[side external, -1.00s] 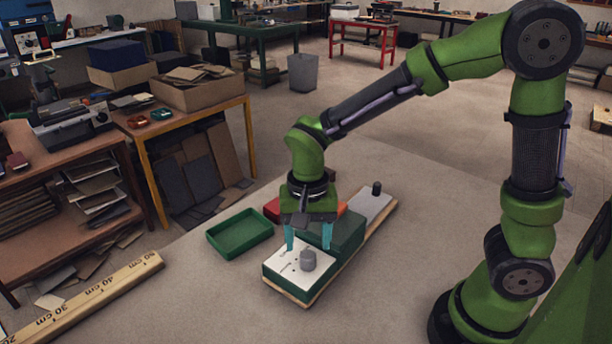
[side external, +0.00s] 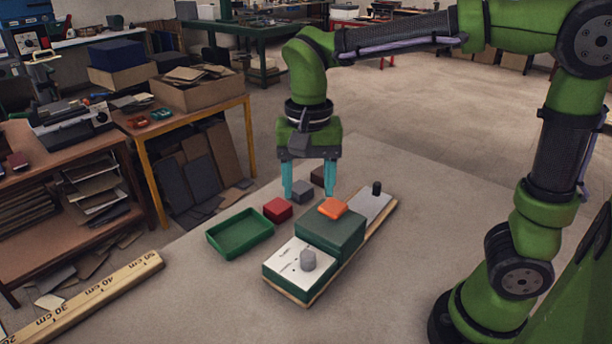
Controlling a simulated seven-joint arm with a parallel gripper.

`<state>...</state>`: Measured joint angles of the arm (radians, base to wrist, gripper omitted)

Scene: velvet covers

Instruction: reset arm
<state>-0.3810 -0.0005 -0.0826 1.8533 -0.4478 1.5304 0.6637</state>
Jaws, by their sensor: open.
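My gripper (side external: 308,192) hangs upright above the work surface, its two teal fingers apart. Nothing shows held between them; a grey block (side external: 301,190) appears behind the fingers, on the surface beyond. Below and in front of the gripper is a green box-like fixture (side external: 331,233) on a wooden base. An orange block (side external: 333,208) lies on top of it. A white plate with a grey knob (side external: 308,259) is at its near end, and a grey plate with a black knob (side external: 376,188) is at its far end.
A green tray (side external: 240,234) lies left of the fixture, with a red block (side external: 278,209) beside it. A dark brown block (side external: 318,175) lies partly behind a finger. A wooden ruler (side external: 100,292) is at front left. The floor right of the fixture is clear.

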